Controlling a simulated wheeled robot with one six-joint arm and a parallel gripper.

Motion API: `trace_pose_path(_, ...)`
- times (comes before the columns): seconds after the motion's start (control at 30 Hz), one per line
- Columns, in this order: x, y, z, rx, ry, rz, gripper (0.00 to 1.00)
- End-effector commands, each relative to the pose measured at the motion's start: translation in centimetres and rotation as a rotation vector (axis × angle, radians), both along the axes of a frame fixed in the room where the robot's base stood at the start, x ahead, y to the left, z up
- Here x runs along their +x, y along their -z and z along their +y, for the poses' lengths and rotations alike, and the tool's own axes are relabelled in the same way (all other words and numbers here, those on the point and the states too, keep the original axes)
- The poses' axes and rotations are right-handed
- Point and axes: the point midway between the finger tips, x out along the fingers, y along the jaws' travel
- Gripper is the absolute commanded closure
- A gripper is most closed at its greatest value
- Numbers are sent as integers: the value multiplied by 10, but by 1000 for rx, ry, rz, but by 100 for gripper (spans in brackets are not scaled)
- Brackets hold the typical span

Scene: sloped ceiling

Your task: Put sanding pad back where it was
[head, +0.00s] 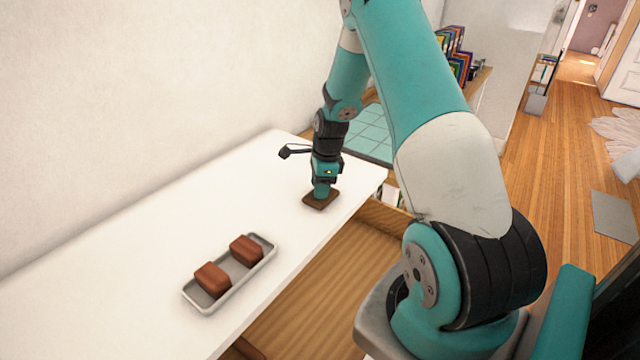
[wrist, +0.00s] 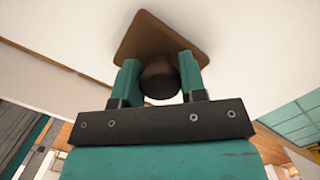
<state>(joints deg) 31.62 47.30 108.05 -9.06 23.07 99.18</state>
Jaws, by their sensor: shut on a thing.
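The sanding pad (head: 320,202) is a brown square plate with a round knob. It is at the far end of the white tabletop, close to its right edge. In the wrist view, the pad (wrist: 150,38) shows with its knob between my two teal fingers. My gripper (head: 322,188) points down and is shut on the knob. The plate is at or just over the tabletop; I cannot tell whether it touches. My gripper also shows in the wrist view (wrist: 160,80).
A grey tray (head: 232,269) with two reddish-brown blocks (head: 212,279) (head: 246,249) stands nearer on the white tabletop (head: 130,270). Between tray and pad the top is clear. A wooden open space (head: 330,285) lies below the table's right edge. A wall borders the left.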

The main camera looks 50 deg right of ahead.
Motion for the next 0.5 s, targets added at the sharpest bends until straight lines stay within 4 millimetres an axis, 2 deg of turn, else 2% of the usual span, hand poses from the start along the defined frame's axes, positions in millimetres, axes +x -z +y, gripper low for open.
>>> trace_pose_path(0.37, 0, 5, 0, -1, -1, -1, 87)
trace_pose_path(0.4, 0, 4, 0, -1, -1, -1, 55)
trace_pose_path(0.5, 0, 4, 0, -1, -1, -1, 36)
